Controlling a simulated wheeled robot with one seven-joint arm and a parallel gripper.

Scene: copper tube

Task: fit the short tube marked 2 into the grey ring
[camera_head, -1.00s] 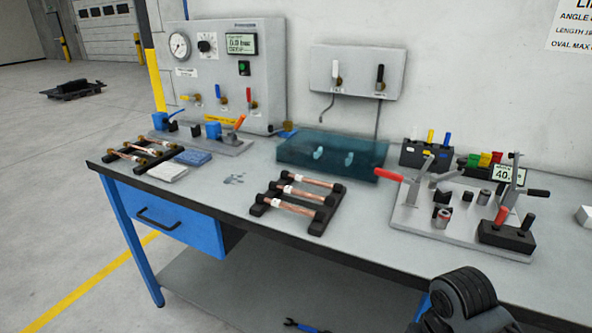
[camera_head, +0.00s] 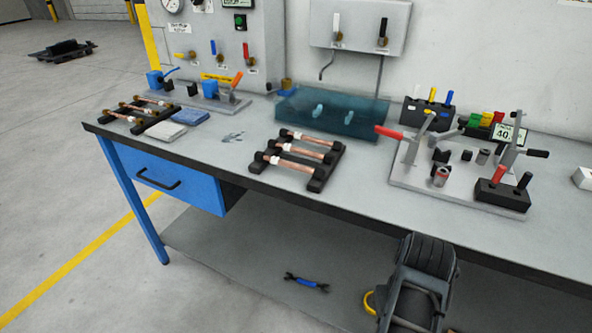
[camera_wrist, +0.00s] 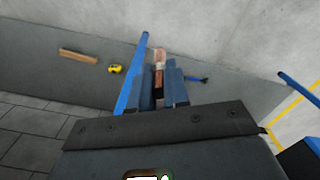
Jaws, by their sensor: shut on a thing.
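In the wrist view a short copper tube (camera_wrist: 159,58) with a pale band stands between the fingers of my gripper (camera_wrist: 160,85), which is shut on it. The number on the tube cannot be read. In the head view my arm is at the lower right, in front of the bench edge, and hides the gripper and tube. A grey fixture plate (camera_head: 408,176) lies on the bench at the right. I cannot tell which is the grey ring.
A black rack (camera_head: 318,180) with copper tubes lies mid-bench, and another rack (camera_head: 160,127) at the left. A teal translucent box (camera_head: 335,118) is behind. Red-handled clamps (camera_head: 400,134) rise over the plate. A blue-handled wrench (camera_head: 306,283) lies on the lower shelf.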

